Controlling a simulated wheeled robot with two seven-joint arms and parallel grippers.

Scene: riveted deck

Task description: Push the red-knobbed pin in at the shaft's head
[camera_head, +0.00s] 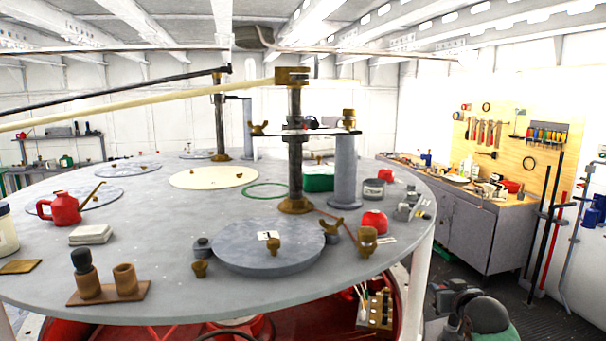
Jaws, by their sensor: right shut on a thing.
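The shaft (295,150) is a dark upright post rising from a brass foot on the round grey table. Its brass head (292,76) is a slotted block at the top, with a long cream bar running from it to the left. I see no pin in the head. My right gripper (443,291) is low at the bottom right, beyond the table's edge and well below the head. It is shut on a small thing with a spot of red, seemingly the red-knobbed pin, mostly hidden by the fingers. My left gripper is out of view.
A grey post (346,172) with a dark crosspiece and brass fittings stands right of the shaft. A red dome (374,222) and a red jug (60,208) stand on the table. A workbench (462,228) is at the right.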

